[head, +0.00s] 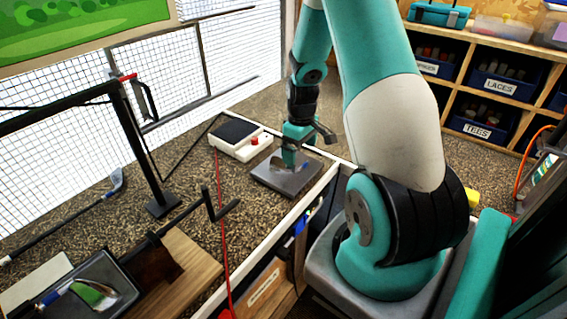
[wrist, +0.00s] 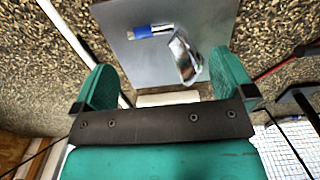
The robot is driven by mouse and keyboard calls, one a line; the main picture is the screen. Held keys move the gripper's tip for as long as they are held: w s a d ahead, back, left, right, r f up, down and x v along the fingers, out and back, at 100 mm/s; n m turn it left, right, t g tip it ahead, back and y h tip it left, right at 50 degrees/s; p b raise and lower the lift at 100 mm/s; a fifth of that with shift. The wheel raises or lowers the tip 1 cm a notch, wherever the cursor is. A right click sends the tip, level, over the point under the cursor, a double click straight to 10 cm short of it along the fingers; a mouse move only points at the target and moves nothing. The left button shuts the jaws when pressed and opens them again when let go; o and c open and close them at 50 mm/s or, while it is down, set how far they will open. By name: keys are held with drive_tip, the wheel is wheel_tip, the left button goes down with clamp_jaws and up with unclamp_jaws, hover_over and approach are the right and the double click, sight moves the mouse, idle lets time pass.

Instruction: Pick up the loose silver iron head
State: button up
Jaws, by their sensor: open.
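The loose silver iron head (wrist: 184,58) lies on a flat grey plate (wrist: 215,14) in the wrist view. A short blue piece with a pale end (wrist: 153,31) adjoins its upper end; I cannot tell whether they are joined. My gripper (wrist: 164,86) is open, with its two teal fingers spread wide. The iron head is just beyond the fingertips, nearer the right finger, and nothing is held. In the head view my gripper (head: 291,160) is low over the grey plate (head: 287,184) on the bench, largely hiding the iron head.
A white box with a dark top (head: 239,138) stands left of the plate. A black stand (head: 145,145) and a red cord (head: 220,200) are further left. A black tray (head: 112,292) holds a green and blue item. Shelves with labelled bins (head: 503,83) stand behind.

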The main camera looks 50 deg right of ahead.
sight(301, 167)
drive_tip(key=shift+s+d+f+p, duration=0.15)
drive_tip(key=shift+f+p, duration=0.55)
drive_tip(key=shift+f, duration=0.75)
drive_tip(key=shift+s+f+p, duration=0.1)
drive_tip(key=shift+f+p, duration=0.55)
drive_tip(key=shift+f, duration=0.8)
drive_tip(key=c, duration=1.3)
